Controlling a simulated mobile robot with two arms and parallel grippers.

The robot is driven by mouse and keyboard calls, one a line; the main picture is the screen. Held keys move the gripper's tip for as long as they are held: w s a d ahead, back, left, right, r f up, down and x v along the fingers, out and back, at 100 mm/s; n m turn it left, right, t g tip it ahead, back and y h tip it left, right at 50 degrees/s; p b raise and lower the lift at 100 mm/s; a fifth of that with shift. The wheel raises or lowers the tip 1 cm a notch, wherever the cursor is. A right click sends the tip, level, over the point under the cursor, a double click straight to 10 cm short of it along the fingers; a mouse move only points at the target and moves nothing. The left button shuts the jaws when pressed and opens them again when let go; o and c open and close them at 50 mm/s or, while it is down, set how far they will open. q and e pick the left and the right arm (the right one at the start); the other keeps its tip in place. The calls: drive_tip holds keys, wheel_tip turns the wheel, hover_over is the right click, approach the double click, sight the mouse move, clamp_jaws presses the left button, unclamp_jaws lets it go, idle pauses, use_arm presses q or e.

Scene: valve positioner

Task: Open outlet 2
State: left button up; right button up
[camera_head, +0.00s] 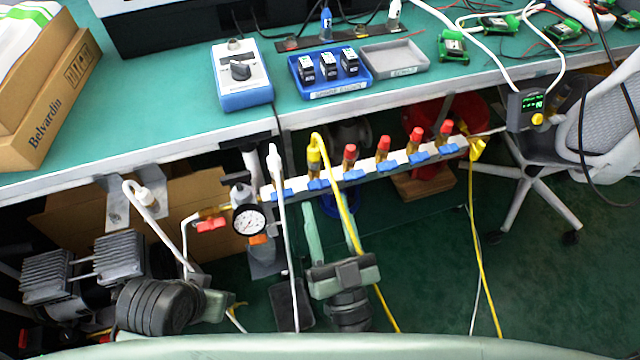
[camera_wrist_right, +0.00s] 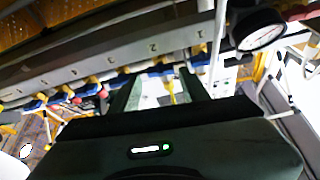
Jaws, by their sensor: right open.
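A pale manifold bar (camera_head: 335,178) runs under the table's front edge, with a row of blue valve handles. Outlet 2 carries a yellow tube (camera_head: 314,146); its blue handle (camera_head: 318,184) lies roughly along the bar. In the right wrist view the blue handle (camera_wrist_right: 160,67) near the label 2 shows beyond my finger ends, roughly between them. My right gripper (camera_head: 328,212) is open, its two fingers pointing up at the bar below outlet 2; contact cannot be told. It also shows in the wrist view (camera_wrist_right: 160,80). My left gripper (camera_head: 235,312) is low at the left, its fingers mostly hidden.
Outlet 1 has a white tube (camera_head: 276,165) to the left; red-capped outlets (camera_head: 383,148) stand to the right. A pressure gauge (camera_head: 249,221) and a red handle (camera_head: 211,224) are left of the bar. The table edge (camera_head: 190,144) overhangs above. Yellow tubing hangs near my right gripper.

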sight(319, 185)
drive_tip(key=x, duration=0.5)
use_arm(q)
drive_tip(key=shift+d+f, duration=0.1)
drive_tip(key=shift+d, duration=0.05)
use_arm(e)
clamp_jaws()
drive_tip(key=shift+r+m, duration=0.1)
drive_tip(key=shift+m, duration=0.2)
drive_tip(key=shift+m+h+p, duration=0.4)
drive_tip(key=shift+m, duration=0.3)
use_arm(q)
drive_tip(key=shift+x, duration=1.1)
